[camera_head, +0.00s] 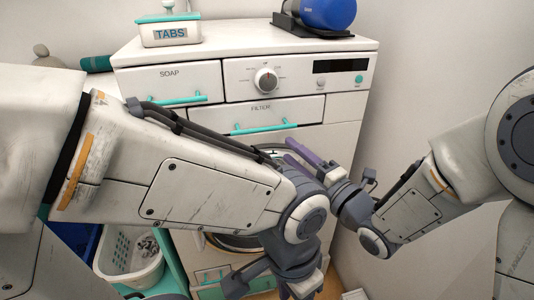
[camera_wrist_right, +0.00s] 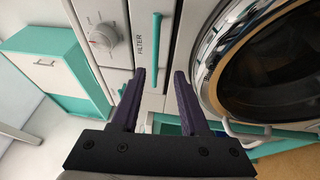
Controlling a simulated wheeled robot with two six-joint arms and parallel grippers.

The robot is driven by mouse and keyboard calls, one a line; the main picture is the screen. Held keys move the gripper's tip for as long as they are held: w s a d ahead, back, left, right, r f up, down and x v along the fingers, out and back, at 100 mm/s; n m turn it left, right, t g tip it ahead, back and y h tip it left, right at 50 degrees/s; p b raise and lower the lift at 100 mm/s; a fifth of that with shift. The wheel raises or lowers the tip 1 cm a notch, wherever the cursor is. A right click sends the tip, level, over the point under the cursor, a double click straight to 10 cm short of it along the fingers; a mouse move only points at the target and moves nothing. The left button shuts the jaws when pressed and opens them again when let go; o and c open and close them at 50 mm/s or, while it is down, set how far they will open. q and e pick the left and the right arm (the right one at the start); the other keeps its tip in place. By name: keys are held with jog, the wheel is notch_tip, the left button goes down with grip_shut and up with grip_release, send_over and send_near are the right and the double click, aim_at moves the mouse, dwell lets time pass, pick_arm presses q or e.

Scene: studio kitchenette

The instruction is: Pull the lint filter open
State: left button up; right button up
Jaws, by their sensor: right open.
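The filter drawer (camera_head: 300,109), a white panel labelled FILTER with a teal bar handle (camera_head: 265,127), looks shut in the washing machine's front. The label (camera_wrist_right: 140,40) and the handle (camera_wrist_right: 153,42) also show in the right wrist view. My right gripper (camera_head: 296,152) is open and empty, its purple fingers just below and right of the handle in the head view. In the right wrist view its fingertips (camera_wrist_right: 160,74) stand apart, with the handle beyond the gap between them. My left gripper (camera_head: 272,287) hangs low in front of the machine; its fingertips are not clear.
The soap drawer (camera_head: 165,83) is left of the control panel with its knob (camera_head: 265,80). A TABS box (camera_head: 170,32) and a blue object (camera_head: 328,14) stand on top. A white basket (camera_head: 130,262) is lower left. My left arm covers much of the machine's front.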

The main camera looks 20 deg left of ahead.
aim_at(265, 128)
jog(key=shift+n+y, duration=0.5)
jog(key=x, duration=1)
jog(key=shift+s+a, duration=0.1)
jog(key=shift+a, duration=0.15)
grip_shut()
dwell(0.7)
